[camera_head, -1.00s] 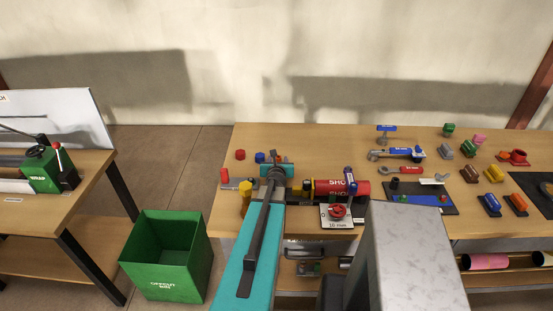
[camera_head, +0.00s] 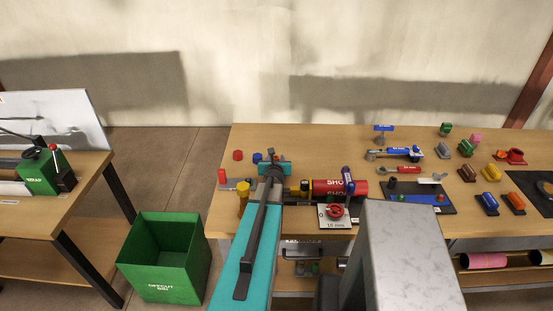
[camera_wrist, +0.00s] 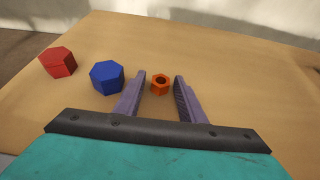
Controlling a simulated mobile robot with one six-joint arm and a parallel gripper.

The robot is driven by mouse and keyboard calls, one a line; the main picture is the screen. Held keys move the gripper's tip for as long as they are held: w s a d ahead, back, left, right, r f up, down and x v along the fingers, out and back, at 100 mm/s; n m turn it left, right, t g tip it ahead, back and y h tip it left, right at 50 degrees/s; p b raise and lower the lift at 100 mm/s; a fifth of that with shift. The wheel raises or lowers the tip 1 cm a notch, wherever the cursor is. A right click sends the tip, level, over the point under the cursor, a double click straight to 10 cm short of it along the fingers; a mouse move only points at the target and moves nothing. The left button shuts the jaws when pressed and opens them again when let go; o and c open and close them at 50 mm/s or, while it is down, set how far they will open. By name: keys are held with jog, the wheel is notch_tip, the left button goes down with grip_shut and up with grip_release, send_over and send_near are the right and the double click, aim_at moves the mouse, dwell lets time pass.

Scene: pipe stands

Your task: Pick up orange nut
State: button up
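The orange nut (camera_wrist: 160,84) is a small hexagonal ring with a dark hole, lying on the wooden table. I see a gap on each side of the nut, so the gripper is open and empty. In the head view my gripper (camera_head: 273,160) is over the left part of the table, and the orange nut is not clearly visible there.
A blue hexagonal piece (camera_wrist: 106,77) lies just left of the left finger, with a red one (camera_wrist: 58,61) farther left. A red cylinder (camera_head: 338,188) and a plate with a red knob (camera_head: 335,213) lie right of my arm. The table behind the nut is clear.

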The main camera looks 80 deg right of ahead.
grip_shut()
jog(key=shift+r, duration=0.2)
notch_tip(320, 180, up, 5)
jog(key=p, duration=0.3)
jog(key=shift+p, duration=0.35)
jog(key=shift+r, duration=2.35)
